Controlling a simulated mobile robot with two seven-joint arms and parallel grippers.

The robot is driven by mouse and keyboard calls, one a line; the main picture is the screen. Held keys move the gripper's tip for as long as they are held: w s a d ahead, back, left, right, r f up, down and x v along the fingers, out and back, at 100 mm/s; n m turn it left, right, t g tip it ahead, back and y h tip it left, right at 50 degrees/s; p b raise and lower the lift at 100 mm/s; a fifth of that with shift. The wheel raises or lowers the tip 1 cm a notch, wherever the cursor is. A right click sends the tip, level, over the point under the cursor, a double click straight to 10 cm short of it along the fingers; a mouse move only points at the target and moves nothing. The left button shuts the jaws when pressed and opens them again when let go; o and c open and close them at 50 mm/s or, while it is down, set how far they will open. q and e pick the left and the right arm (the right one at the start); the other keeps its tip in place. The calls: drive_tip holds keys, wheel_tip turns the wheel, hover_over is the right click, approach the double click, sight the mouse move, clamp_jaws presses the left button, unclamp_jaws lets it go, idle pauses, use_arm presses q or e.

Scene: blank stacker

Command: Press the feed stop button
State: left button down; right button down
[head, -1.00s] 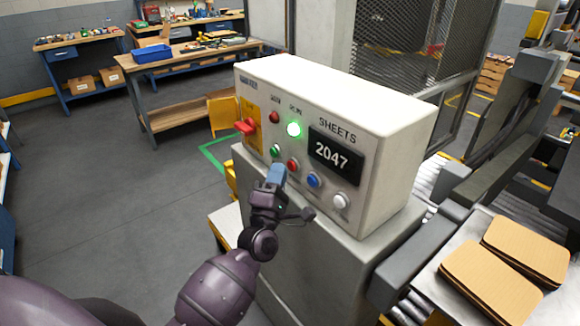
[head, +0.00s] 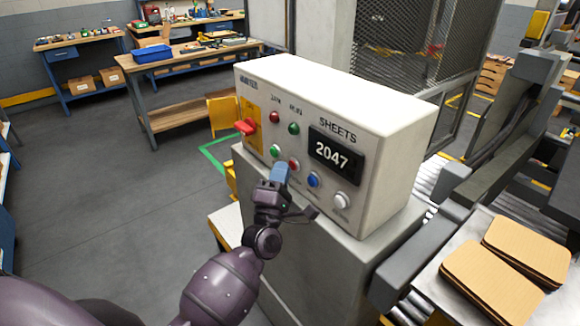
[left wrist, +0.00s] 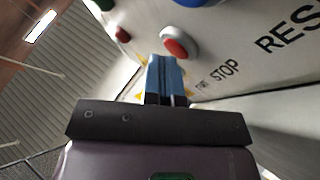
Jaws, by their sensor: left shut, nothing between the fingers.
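The red stop button (head: 294,166) is in the lower row on the front of the white control box (head: 350,88), between a green button (head: 274,151) and a blue button (head: 313,180). In the left wrist view the red button (left wrist: 180,43) has a pale rim, and a label ending in STOP is beside it. My left gripper (head: 281,168) is shut and empty, its blue fingertips close to the red button's lower left. In the left wrist view the fingertips (left wrist: 166,62) are beside the button; I cannot tell whether they touch. The right gripper is not in view.
A red rotary switch (head: 245,127) on a yellow plate juts out at the box's left. A white button (head: 341,201) is at the lower right. The display (head: 335,155) reads 2047. Cardboard sheets (head: 492,284) lie at the right. Open floor is at the left.

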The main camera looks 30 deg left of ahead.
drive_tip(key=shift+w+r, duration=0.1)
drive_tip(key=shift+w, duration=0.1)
use_arm(q)
drive_tip(key=shift+s+a, duration=0.3)
drive_tip(key=shift+s, duration=0.55)
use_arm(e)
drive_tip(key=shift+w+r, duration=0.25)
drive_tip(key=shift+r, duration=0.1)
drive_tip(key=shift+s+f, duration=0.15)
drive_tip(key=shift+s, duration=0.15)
